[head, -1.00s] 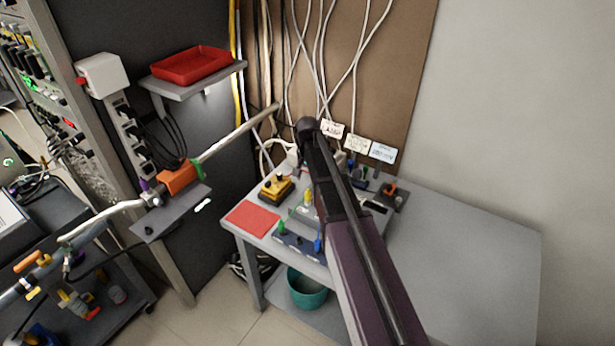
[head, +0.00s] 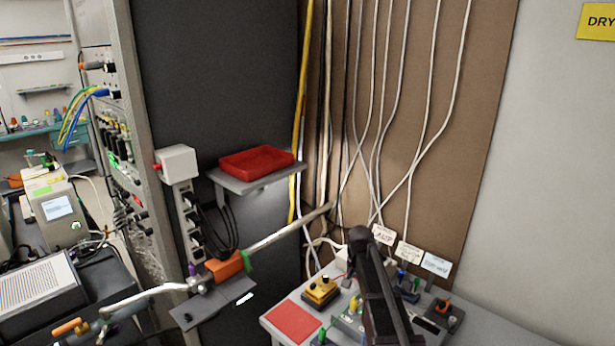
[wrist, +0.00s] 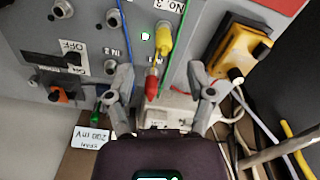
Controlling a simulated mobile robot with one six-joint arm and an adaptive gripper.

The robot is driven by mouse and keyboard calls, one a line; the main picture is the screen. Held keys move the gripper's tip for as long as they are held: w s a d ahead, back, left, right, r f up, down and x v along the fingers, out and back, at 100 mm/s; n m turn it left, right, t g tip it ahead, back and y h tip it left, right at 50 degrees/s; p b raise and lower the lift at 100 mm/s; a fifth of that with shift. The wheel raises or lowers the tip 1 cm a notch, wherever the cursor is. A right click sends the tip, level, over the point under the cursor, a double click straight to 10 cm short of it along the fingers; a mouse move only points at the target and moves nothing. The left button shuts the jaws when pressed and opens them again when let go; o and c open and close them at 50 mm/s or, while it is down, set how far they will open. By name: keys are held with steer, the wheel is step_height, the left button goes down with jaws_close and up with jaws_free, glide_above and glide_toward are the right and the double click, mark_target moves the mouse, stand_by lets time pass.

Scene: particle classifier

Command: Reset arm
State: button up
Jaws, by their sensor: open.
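My arm (head: 385,300) reaches in from the bottom of the head view, over the small bench by the brown cable board. My gripper's fingers are not clear in the head view. In the wrist view my gripper (wrist: 160,90) is open, with its two grey fingers spread apart and nothing held between them. Between and beyond the fingers is a grey panel (wrist: 100,22) with knobs, an OFF switch, and a yellow and red plug (wrist: 157,62). I cannot tell whether a finger touches anything.
A red tray (head: 257,162) sits on a wall shelf. A yellow box (head: 321,291) and a red mat (head: 293,322) lie on the bench (head: 500,335). A metal pipe (head: 285,233) with an orange clamp (head: 224,266) crosses left of the arm. White cables hang behind.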

steer(key=s+a+n, duration=0.1)
steer(key=s+n, duration=0.4)
steer(key=s, duration=1.5)
steer(key=shift+s+n, duration=0.3)
steer(key=shift+s, duration=0.1)
steer(key=shift+a, duration=0.1)
stand_by(0.3)
steer(key=shift+a, duration=0.1)
stand_by(0.4)
